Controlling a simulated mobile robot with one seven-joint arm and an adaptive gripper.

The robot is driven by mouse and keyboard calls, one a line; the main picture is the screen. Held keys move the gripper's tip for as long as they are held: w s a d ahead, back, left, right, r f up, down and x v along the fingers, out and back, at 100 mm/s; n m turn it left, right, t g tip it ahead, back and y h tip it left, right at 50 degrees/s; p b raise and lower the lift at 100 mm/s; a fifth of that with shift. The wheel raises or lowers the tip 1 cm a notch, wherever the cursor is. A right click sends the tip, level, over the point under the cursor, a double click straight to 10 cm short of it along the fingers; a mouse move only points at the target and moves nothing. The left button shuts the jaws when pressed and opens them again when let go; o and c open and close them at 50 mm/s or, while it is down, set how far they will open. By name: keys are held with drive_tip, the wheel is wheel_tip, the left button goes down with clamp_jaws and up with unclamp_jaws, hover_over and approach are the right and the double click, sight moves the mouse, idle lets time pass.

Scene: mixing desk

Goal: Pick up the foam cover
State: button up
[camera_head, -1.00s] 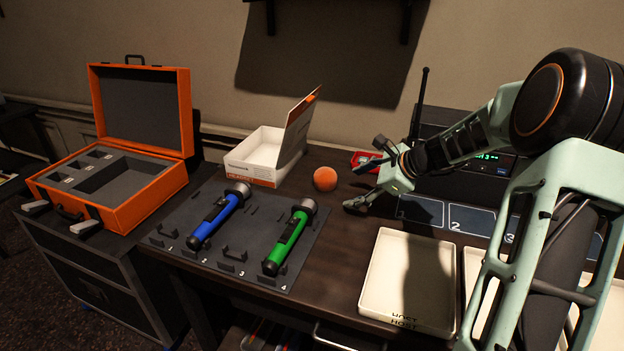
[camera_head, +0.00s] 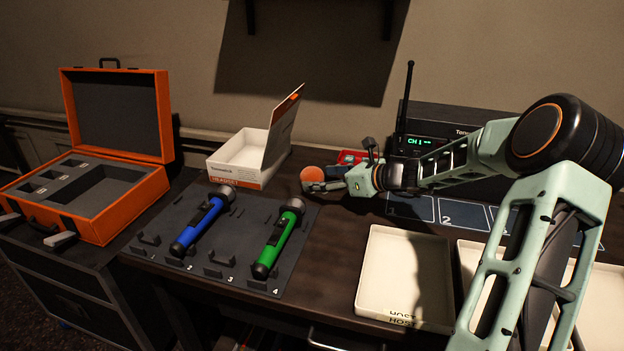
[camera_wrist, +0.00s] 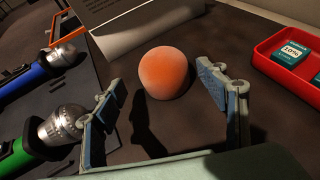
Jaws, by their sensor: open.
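The foam cover is an orange ball (camera_wrist: 165,73) resting on the dark desk. In the wrist view it sits between and just beyond the two fingertips, apart from both. My gripper (camera_wrist: 163,95) is open and empty, its fingers on either side of the line to the ball. In the head view the foam cover (camera_head: 312,175) is partly hidden by my gripper (camera_head: 318,187), which is low over the desk at its right.
Blue (camera_head: 203,222) and green (camera_head: 278,238) microphones lie on a dark mat at left. An open white box (camera_head: 240,165) stands behind the ball. A red tray (camera_wrist: 290,62) is close by on the right in the wrist view. A cream tray (camera_head: 405,275) is in front.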

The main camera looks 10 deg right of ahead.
sight(319, 178)
drive_tip(key=x, duration=0.2)
drive_tip(key=b+x, duration=0.1)
drive_tip(key=x, duration=0.1)
drive_tip(key=shift+w+d+f, duration=0.1)
drive_tip(key=shift+w+f, duration=0.1)
drive_tip(key=shift+w, duration=0.15)
drive_tip(key=shift+c, duration=0.3)
drive_tip(key=c, duration=0.8)
